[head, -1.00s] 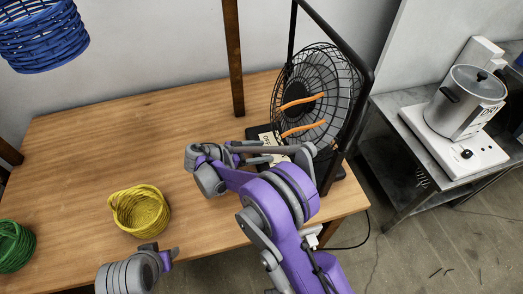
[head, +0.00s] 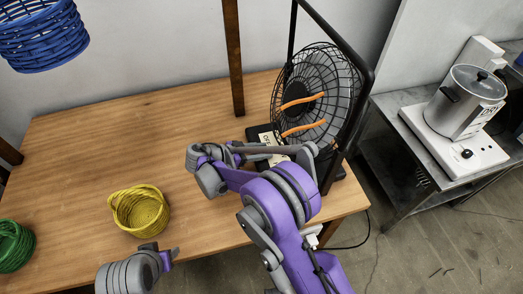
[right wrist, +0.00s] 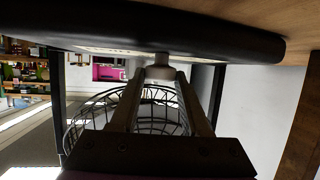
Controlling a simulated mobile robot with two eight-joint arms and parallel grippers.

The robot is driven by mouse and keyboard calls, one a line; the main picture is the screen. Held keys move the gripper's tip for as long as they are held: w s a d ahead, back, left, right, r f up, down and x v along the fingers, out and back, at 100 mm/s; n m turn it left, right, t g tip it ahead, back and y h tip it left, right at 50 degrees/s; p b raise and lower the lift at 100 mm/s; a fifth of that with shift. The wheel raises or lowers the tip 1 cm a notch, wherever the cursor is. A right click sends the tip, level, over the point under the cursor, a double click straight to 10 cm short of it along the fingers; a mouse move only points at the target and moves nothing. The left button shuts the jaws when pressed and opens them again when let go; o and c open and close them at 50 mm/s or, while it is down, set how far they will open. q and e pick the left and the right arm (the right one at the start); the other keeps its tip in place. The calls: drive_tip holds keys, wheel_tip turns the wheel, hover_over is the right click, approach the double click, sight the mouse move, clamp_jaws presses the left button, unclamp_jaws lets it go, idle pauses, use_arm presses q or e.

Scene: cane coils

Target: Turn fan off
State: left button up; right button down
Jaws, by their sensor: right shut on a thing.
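A black-caged fan (head: 318,95) with orange ribbons on its front stands in a black frame at the right end of the wooden table. My right gripper (head: 292,150) is low in front of the base. The label's text and the knob's setting cannot be read. My left gripper (head: 168,256) is at the table's front edge, away from the fan; its jaws are unclear.
A yellow basket (head: 140,210) and a green basket (head: 14,246) sit on the wooden table (head: 120,130). A blue basket (head: 42,38) shows at the upper left. A wooden post (head: 234,60) rises behind. A steel pot (head: 466,100) stands on a side table at right.

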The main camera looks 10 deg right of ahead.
drive_tip(key=n+t, duration=0.1)
drive_tip(key=n+t+b, duration=0.1)
drive_tip(key=t, duration=0.1)
drive_tip(key=shift+s+n+y, duration=0.25)
drive_tip(key=shift+n+y, duration=0.05)
drive_tip(key=shift+y, duration=0.1)
drive_tip(key=n+t+y, duration=0.1)
drive_tip(key=n+t+b, duration=0.1)
drive_tip(key=shift+s+d+n+t+y+b, duration=0.2)
drive_tip(key=shift+n+t+y+b, duration=0.1)
drive_tip(key=shift+n+t+y, duration=0.1)
drive_tip(key=n+t+y, duration=0.2)
drive_tip(key=n+t+y+b, duration=0.1)
drive_tip(key=n, duration=0.1)
drive_tip(key=shift+s+d+y, duration=0.1)
drive_tip(key=shift+d+y, duration=0.15)
drive_tip(key=shift+y, duration=0.15)
drive_tip(key=shift+n+t+y, duration=0.6)
drive_tip(key=shift+n+y, duration=0.6)
drive_tip(key=shift+c, duration=2)
unclamp_jaws()
